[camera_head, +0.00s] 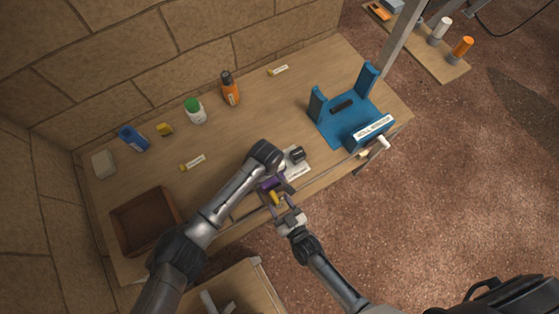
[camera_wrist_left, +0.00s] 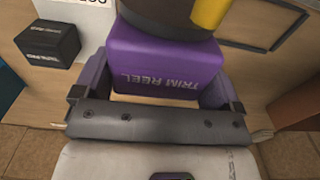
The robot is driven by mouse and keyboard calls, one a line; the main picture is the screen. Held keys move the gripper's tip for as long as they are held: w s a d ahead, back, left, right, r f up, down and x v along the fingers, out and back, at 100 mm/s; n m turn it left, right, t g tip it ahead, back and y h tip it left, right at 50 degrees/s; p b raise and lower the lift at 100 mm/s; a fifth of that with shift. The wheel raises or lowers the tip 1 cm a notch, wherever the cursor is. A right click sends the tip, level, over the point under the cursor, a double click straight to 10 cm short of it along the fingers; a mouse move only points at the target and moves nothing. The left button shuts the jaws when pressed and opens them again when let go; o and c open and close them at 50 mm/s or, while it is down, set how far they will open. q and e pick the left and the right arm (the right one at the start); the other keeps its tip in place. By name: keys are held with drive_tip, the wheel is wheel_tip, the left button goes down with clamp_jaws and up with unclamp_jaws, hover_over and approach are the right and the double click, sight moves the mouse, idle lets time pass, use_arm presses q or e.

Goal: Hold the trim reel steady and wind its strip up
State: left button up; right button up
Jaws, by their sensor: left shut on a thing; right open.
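The purple trim reel (camera_wrist_left: 165,68), lettered TRIM REEL, sits between the two fingers of my left gripper (camera_wrist_left: 158,88), which is shut on it. In the head view the reel (camera_head: 270,184) shows as a small purple patch near the table's front edge, partly covered by my left gripper (camera_head: 274,180). A dark round part and a yellow part (camera_wrist_left: 210,12) are on the reel's far side. My right gripper (camera_head: 280,204) is open, close to the yellow part (camera_head: 274,197) in the head view; I cannot tell whether they touch. The strip cannot be made out.
A blue roll stand (camera_head: 345,118) is at the right of the table. A black block (camera_head: 297,154) on a white card (camera_head: 297,168) lies beside my left gripper. A brown tray (camera_head: 145,219) is at the left front. Bottles, including an orange one (camera_head: 230,92), stand toward the back wall.

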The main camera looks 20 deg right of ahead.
drive_tip(key=shift+v, duration=1.85)
drive_tip(key=shift+s, duration=0.1)
use_arm(q)
drive_tip(key=shift+d, duration=0.1)
use_arm(e)
drive_tip(key=shift+v, duration=1.95)
drive_tip(key=v, duration=1.2)
use_arm(q)
drive_tip(key=o, duration=0.8)
